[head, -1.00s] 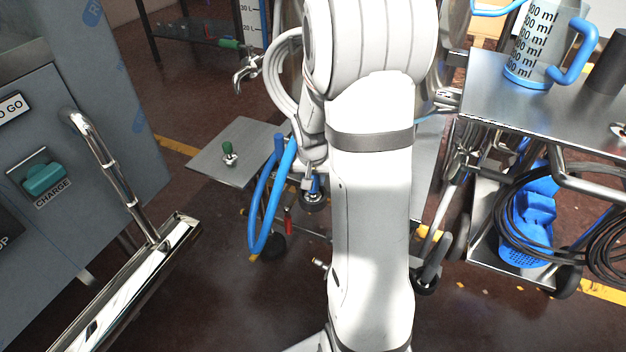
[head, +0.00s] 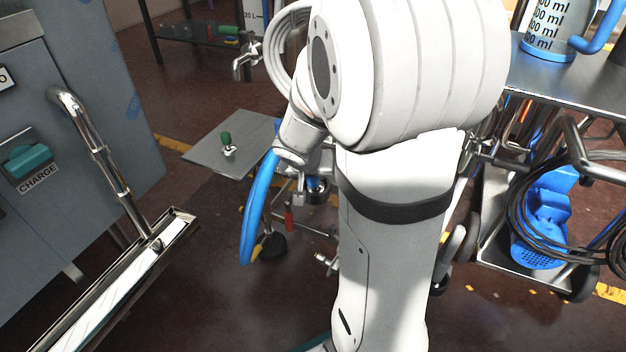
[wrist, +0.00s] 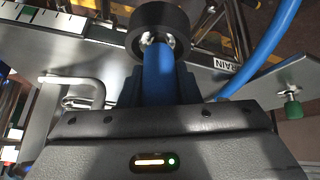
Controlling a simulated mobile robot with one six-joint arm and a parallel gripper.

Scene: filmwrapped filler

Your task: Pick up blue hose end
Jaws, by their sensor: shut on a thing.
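The blue hose (head: 257,205) hangs in a curve beside my wrist in the head view, its upper part going behind my arm. In the wrist view the hose (wrist: 270,50) curves down from the upper right. My gripper (wrist: 160,92) is shut on the blue hose end (wrist: 159,72), which stands straight between its dark fingers. A black ring-shaped part (wrist: 158,22) with a metal centre sits at the far tip of the hose end. In the head view my arm hides the gripper.
A steel plate with a green-handled valve (head: 226,145) lies left of my wrist. A grey cabinet (head: 75,120) with a rail stands at the left. A steel cart (head: 560,95) with a measuring jug (head: 545,35) stands at the right. A DRAIN label (wrist: 226,65) shows close by.

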